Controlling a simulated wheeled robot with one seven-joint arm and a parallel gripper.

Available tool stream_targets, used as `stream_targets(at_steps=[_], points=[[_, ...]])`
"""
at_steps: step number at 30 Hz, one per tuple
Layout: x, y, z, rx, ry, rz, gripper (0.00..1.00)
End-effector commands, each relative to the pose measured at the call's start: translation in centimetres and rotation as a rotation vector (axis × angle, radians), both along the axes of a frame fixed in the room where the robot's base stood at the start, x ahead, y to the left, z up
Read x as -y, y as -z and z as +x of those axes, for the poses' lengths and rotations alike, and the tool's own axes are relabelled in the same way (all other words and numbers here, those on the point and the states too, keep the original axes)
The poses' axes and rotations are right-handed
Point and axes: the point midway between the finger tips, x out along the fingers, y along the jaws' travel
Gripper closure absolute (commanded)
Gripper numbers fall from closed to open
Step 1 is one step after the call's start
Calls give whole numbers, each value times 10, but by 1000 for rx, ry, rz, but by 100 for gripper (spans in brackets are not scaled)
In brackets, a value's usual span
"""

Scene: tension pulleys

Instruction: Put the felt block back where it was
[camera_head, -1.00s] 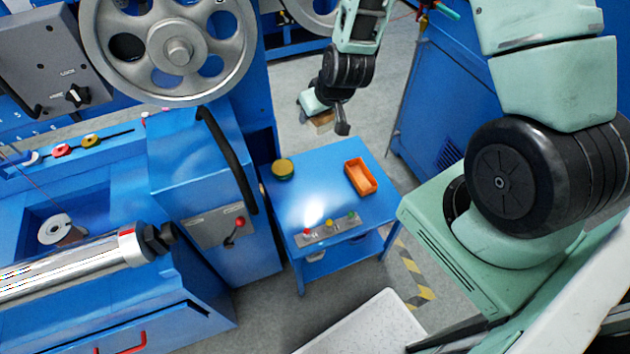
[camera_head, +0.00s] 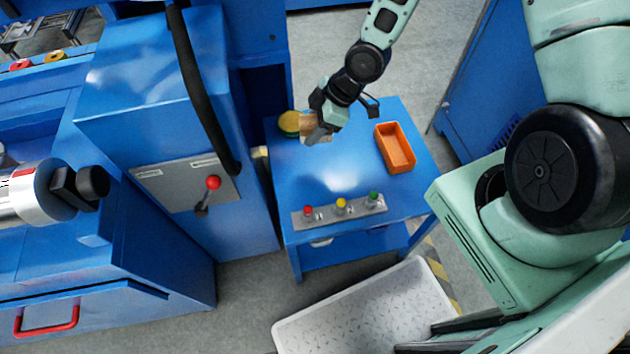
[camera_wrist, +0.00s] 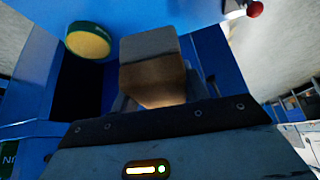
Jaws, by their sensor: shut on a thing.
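The felt block (camera_head: 308,122) is a tan-brown block in my gripper (camera_head: 318,130), over the back left part of the small blue table (camera_head: 340,180). In the wrist view the block (camera_wrist: 152,65) stands out between the fingers of my gripper (camera_wrist: 155,98), with a grey upper face and a brown lower face. My gripper is shut on it. I cannot tell whether the block touches the table top.
A round yellow-and-green tin (camera_head: 288,124) is just left of the block. An orange tray (camera_head: 395,148) lies at the table's right. A button strip (camera_head: 340,209) runs along the front. The table's middle is clear. A blue cabinet with a red-knobbed lever (camera_head: 212,183) stands at left.

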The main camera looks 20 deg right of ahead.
Motion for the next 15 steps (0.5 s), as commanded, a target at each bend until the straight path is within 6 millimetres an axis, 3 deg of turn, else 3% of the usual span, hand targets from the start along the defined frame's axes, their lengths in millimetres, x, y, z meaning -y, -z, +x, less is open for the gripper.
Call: stream_targets(at_steps=[1,8,15], points=[[-1,19,-1,0,-37,2,76],[-5,40,-4,0,-140,1,76],[-6,82,-5,-2,-147,1,76]])
